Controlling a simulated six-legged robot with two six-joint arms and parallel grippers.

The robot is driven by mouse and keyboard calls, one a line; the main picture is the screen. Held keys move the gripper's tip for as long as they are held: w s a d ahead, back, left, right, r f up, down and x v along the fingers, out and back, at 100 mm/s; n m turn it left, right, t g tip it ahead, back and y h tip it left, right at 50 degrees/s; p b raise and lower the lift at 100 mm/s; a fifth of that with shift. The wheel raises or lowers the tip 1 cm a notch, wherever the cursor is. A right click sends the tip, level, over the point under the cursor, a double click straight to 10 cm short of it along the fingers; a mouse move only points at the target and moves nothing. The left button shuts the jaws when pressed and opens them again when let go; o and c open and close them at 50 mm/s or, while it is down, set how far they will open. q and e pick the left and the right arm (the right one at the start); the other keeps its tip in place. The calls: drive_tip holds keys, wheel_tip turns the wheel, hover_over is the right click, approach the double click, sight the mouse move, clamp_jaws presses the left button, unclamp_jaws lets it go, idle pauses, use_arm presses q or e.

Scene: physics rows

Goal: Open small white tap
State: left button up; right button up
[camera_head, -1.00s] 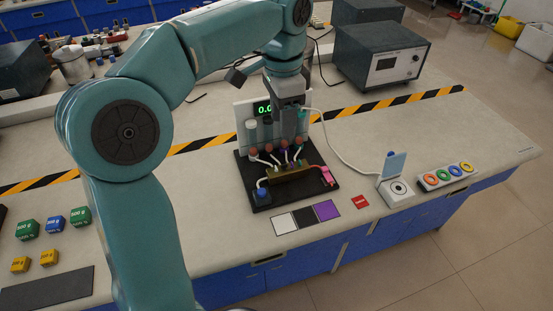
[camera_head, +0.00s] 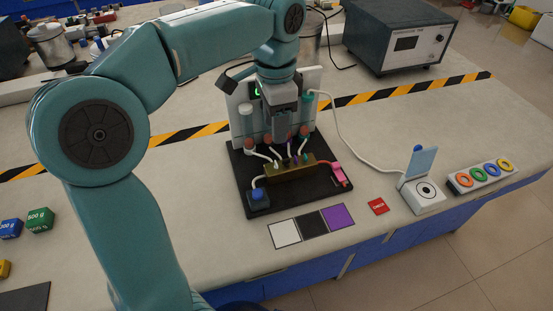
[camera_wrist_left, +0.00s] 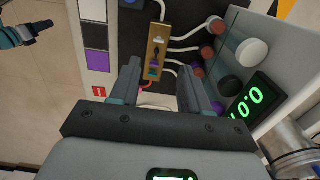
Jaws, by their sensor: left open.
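A brass manifold (camera_head: 290,171) on a black board carries a row of small coloured taps. In the left wrist view the manifold (camera_wrist_left: 158,32) shows small white, black, purple and teal taps; the small white tap (camera_wrist_left: 157,41) is hard to make out at this size. My left gripper (camera_head: 284,138) hangs above the back of the manifold, in front of the upright panel. In the left wrist view its fingers (camera_wrist_left: 160,84) are apart with nothing held between them. The taps lie just beyond the fingertips, apart from them. A dark-tipped teal part (camera_wrist_left: 25,33) at the upper left may be my right gripper.
The upright panel (camera_head: 311,84) with tubes and a green display (camera_wrist_left: 245,103) stands behind the manifold. Hoses run between them. White, black and purple squares (camera_head: 312,223) and a red card (camera_head: 378,206) lie in front. A white device (camera_head: 423,195) stands right.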

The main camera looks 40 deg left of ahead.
sight(276, 163)
use_arm(q)
wheel_tip(276, 163, down, 10)
drive_tip(key=shift+d+b, duration=0.15)
drive_tip(key=shift+b, duration=1.05)
drive_tip(key=shift+s+f, duration=0.1)
drive_tip(key=shift+f, duration=0.1)
clamp_jaws()
